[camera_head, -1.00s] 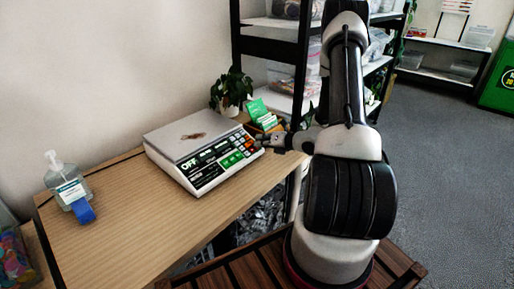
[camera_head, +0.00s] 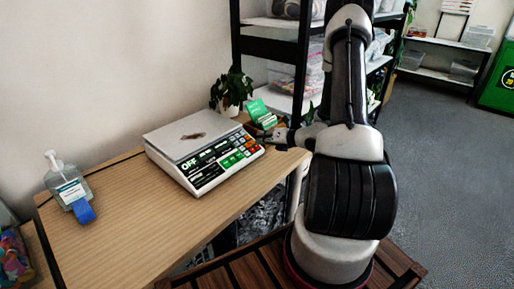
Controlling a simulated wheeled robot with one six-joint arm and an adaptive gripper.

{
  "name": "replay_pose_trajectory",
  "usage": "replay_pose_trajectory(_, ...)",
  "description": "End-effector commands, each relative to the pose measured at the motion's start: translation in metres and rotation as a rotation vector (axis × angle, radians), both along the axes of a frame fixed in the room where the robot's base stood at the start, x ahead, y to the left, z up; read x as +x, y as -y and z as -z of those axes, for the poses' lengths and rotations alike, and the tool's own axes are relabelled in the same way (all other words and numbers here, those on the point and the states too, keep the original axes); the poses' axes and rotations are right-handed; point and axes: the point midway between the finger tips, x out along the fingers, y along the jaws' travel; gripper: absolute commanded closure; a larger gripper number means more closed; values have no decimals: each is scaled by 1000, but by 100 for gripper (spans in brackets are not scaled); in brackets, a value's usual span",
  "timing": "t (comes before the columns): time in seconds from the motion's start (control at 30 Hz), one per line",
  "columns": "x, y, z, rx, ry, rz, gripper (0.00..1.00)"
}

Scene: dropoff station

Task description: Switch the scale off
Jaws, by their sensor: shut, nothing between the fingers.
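The scale (camera_head: 203,150) sits on the wooden table, with a grey weighing plate on top and a sloped front panel with green, white and orange-red keys (camera_head: 238,152). A dark display on the panel shows "OFF" (camera_head: 189,163) in light letters. A brownish mark lies on the weighing plate. My gripper (camera_head: 264,137) is shut and empty, at the right end of the panel close to the keys. I cannot tell from this view whether its tips touch the scale.
A potted plant (camera_head: 231,92) and a green card holder (camera_head: 261,113) stand behind the scale. A sanitizer bottle (camera_head: 68,185) with a blue tag stands at the left. The table (camera_head: 130,235) is clear in front. A black shelf rack (camera_head: 272,40) stands behind.

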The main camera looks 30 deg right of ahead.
Motion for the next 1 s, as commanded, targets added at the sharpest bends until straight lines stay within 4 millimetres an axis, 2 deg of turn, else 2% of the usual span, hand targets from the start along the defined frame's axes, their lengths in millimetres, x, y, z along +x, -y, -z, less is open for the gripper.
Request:
replay_pose_trajectory(0.43,-16,6,-39,-1,1,1,100)
replay_pose_trajectory(1.0,-18,7,-43,0,0,0,100)
